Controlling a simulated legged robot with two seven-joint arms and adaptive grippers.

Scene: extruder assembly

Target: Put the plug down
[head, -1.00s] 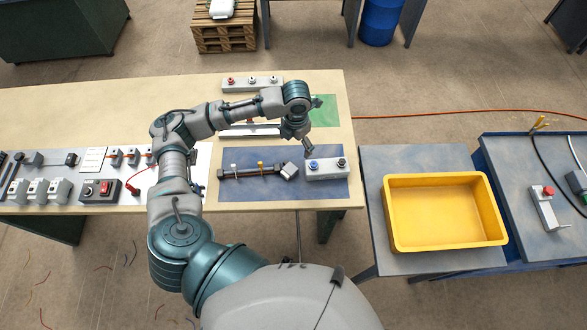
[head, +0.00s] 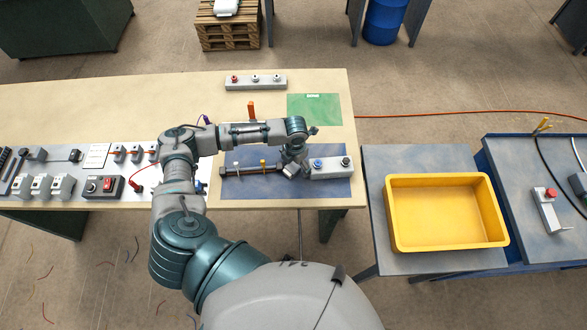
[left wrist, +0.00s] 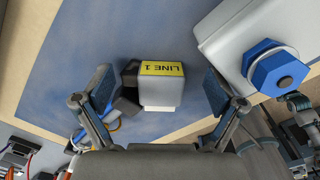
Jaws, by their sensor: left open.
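The plug (left wrist: 160,93) is a grey block with a yellow "LINE 1" label, seen in the left wrist view. It lies on the blue mat (left wrist: 110,30), at the end of a dark cable (head: 238,171). My left gripper (left wrist: 158,88) is open, with one finger on each side of the plug and a gap to both. In the head view my left gripper (head: 294,160) is low over the mat and partly hides the plug. A light grey block with a blue and a black fitting (head: 331,174) sits close to the right.
A yellow bin (head: 447,248) stands on the grey side table. A green mat (head: 313,109) and a grey block with several buttons (head: 256,83) lie farther back. Grey boxes and a switch box (head: 102,187) are at the left.

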